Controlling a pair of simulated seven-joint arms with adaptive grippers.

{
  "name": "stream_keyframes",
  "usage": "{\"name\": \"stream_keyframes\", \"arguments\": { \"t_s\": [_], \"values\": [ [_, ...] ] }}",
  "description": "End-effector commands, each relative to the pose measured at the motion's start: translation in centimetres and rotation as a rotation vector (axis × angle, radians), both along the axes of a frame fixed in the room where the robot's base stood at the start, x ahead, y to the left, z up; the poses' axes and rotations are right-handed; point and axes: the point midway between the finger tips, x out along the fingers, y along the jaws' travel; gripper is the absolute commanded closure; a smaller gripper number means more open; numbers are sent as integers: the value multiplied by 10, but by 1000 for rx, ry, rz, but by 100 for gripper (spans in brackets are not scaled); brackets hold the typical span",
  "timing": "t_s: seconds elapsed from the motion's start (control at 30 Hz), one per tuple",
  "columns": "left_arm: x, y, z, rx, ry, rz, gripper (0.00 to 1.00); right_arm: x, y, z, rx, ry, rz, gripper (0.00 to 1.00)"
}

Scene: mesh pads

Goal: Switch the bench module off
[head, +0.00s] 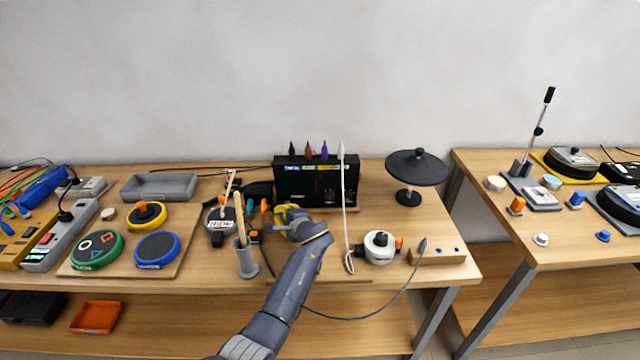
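A black boxy unit (292,184) with a dark front panel and small lit labels stands at the back middle of the bench; it looks like the bench module, but I cannot be sure. My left arm rises from the bottom edge, and my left gripper (287,216) is just in front of the unit's lower left. Something yellow shows at the fingers; whether it is part of the gripper or a held thing is unclear. The gripper hides part of what lies behind it, and any switch is too small to make out. My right gripper is not in view.
A grey cup with sticks (246,262) stands close left of my arm. A white cord (344,205) hangs before the unit. A round white device (379,247), a wooden block (437,257) and a black disc on a stand (417,167) are to the right.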

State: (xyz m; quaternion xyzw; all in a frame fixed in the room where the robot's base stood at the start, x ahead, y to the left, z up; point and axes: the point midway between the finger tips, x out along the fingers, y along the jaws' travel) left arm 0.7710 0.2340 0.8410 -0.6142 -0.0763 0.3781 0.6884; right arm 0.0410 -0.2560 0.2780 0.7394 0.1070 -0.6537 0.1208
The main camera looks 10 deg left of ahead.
Motion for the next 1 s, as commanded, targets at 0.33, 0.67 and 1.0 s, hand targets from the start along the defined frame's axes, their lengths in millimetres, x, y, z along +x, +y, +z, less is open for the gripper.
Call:
{"name": "stream_keyframes", "arguments": {
  "t_s": [0.33, 0.67, 1.0],
  "values": [
    [-27, -5, -1, -1, 1, 0, 100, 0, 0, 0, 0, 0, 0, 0],
    [-52, -9, -1, -1, 1, 0, 100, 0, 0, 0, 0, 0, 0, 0],
    [-58, -10, 0, 0, 0, 0, 100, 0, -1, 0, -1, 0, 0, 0]
  ]
}}
